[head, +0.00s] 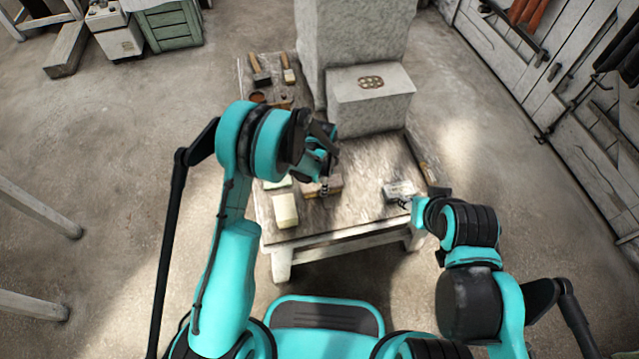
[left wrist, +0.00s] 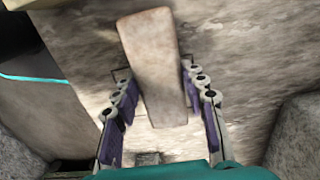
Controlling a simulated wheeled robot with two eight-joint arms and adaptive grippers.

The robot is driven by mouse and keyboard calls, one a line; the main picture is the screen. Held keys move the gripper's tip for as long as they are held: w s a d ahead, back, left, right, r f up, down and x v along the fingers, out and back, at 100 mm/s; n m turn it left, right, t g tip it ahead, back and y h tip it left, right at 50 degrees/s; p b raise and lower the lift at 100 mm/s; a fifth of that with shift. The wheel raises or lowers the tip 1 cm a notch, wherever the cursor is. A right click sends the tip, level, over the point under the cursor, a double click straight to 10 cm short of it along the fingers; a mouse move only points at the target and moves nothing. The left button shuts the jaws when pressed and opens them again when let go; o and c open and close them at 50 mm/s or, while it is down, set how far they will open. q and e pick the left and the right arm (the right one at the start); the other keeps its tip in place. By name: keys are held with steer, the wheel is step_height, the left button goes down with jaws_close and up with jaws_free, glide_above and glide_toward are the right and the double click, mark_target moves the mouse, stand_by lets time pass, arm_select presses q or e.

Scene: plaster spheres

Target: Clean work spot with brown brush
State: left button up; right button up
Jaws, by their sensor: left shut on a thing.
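The brown brush (head: 333,186) is low over the front middle of the wooden work table (head: 350,226). My left gripper (head: 323,183) is shut on it. In the left wrist view the brush's long tan-brown body (left wrist: 152,65) lies between the two fingers (left wrist: 160,105). I cannot tell if its underside touches the tabletop. My right gripper (head: 406,202) is at the table's front right, beside a small grey-white block (head: 399,189); its fingers are too small to read. No distinct work spot can be made out.
A pale block (head: 285,211) stands at the table's front left. A stone block with a reddish emblem (head: 370,103) stands behind, before a tall stone (head: 345,35). Hand tools (head: 262,76) lie at the back left. A thin tool (head: 429,172) lies by the right edge.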

mark_target(332, 181)
arm_select(q)
steer(key=shift+w+d+r, duration=0.2)
steer(key=shift+d+r, duration=0.25)
steer(key=shift+d, duration=0.2)
steer(key=shift+f, duration=0.15)
steer(key=shift+f, duration=0.65)
steer(key=shift+w+d, duration=0.2)
steer(key=shift+d, duration=0.35)
steer(key=shift+w+d, duration=0.15)
steer(key=shift+d, duration=0.35)
